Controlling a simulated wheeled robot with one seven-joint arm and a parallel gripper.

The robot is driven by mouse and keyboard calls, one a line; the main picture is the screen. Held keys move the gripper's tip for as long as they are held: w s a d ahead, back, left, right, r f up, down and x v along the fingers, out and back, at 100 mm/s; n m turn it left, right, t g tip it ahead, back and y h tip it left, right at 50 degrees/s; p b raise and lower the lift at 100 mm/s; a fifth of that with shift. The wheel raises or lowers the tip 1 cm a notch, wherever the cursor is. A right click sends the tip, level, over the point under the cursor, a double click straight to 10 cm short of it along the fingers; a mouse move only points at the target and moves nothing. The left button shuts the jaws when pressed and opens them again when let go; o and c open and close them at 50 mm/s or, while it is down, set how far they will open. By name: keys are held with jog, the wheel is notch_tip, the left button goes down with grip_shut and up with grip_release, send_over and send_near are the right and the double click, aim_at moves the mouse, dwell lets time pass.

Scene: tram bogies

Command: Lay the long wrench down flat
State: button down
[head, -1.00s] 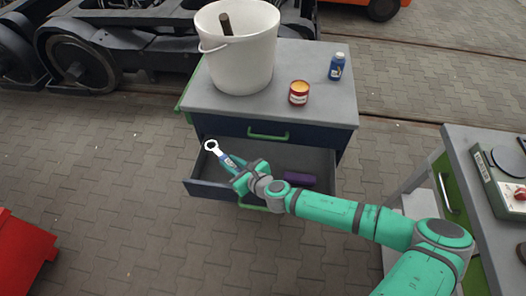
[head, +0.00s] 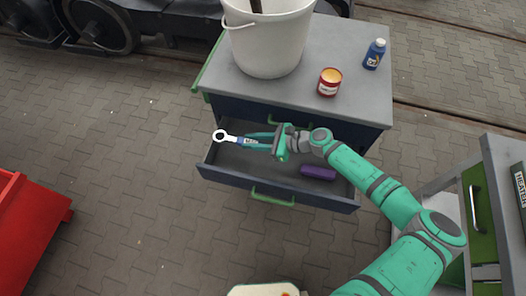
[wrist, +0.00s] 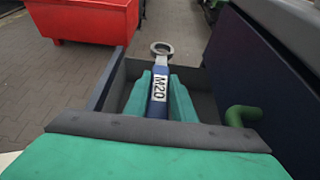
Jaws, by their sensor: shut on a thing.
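The long wrench has a pale ring end and a blue handle with a white label; it shows in the head view (head: 223,137) and the wrist view (wrist: 160,68), where the label reads M20. My gripper (head: 258,141) is shut on the handle, with a green finger on each side of it in the wrist view (wrist: 158,98). The wrench points left in the head view, over the open drawer (head: 275,193), its ring near the drawer's left end. I cannot tell whether it touches the drawer floor. The handle's far end is hidden by my gripper.
A purple object (head: 318,173) lies in the drawer, right of my gripper. On the cabinet top (head: 300,92) stand a white bucket (head: 268,45), a red tin (head: 329,82) and a blue bottle (head: 375,54). A red container (head: 28,215) stands at left, a green cabinet (head: 478,210) at right.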

aim_at(253, 163)
notch_tip(253, 163, down, 15)
jog(key=shift+s+a+r, duration=0.1)
jog(key=shift+r, duration=0.1)
dwell(0.3)
jog(key=shift+f, duration=0.15)
jog(key=c, duration=1.5)
grip_release()
